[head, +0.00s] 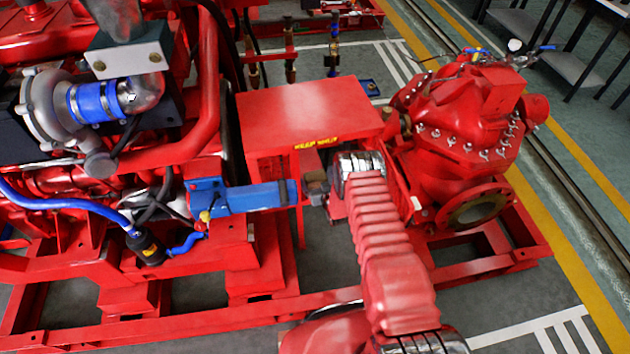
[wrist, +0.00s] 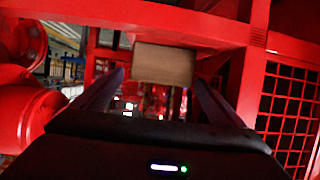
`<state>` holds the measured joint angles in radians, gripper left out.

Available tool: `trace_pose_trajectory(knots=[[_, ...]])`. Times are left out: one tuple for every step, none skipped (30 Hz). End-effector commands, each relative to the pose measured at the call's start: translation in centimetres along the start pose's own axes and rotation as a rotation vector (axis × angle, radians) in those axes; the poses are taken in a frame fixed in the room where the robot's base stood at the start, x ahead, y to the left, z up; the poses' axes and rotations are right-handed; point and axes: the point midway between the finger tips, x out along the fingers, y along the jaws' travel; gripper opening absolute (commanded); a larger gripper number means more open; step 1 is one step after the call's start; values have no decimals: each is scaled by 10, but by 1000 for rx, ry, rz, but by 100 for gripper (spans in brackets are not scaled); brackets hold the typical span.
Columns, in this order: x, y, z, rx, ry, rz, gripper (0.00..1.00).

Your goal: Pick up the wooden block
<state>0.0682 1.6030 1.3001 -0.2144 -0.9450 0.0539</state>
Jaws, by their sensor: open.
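The wooden block (wrist: 164,64) shows in the wrist view as a plain grey-brown rectangle, just above the middle of the picture. My gripper (wrist: 158,80) is open, with one dark finger on each side below the block. The block lies in line with the gap between the fingertips, and no contact with them shows. I cannot tell how far beyond the tips it is. In the head view my red ribbed arm reaches up to beside the red box-shaped guard. A small grey-brown piece (head: 315,184) shows left of my wrist; I cannot tell whether it is the block or part of my gripper.
The red guard (head: 310,112) stands close to my wrist. A blue bar (head: 245,197) juts out from the engine (head: 100,110) on the left. The red pump (head: 465,140) is on the right. A red beam (wrist: 150,18) crosses above the block, and a grille (wrist: 290,110) is at right.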

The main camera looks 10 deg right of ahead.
Motion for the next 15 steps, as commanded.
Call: trace_pose_trajectory(knots=[[5, -1, 1, 0, 0, 0, 92], [8, -1, 1, 0, 0, 0, 92], [12, -1, 0, 0, 1, 0, 92], [14, -1, 1, 0, 0, 0, 92], [17, -1, 1, 0, 0, 0, 92], [20, -1, 1, 0, 0, -1, 92], [22, -1, 0, 0, 1, -1, 92], [24, -1, 0, 0, 1, -1, 92], [26, -1, 1, 0, 0, -1, 92], [27, -1, 1, 0, -1, -1, 92], [28, -1, 1, 0, -1, -1, 92], [29, -1, 1, 0, -1, -1, 92], [29, -1, 1, 0, -1, -1, 92], [29, -1, 1, 0, -1, -1, 92], [29, -1, 1, 0, -1, -1, 92]])
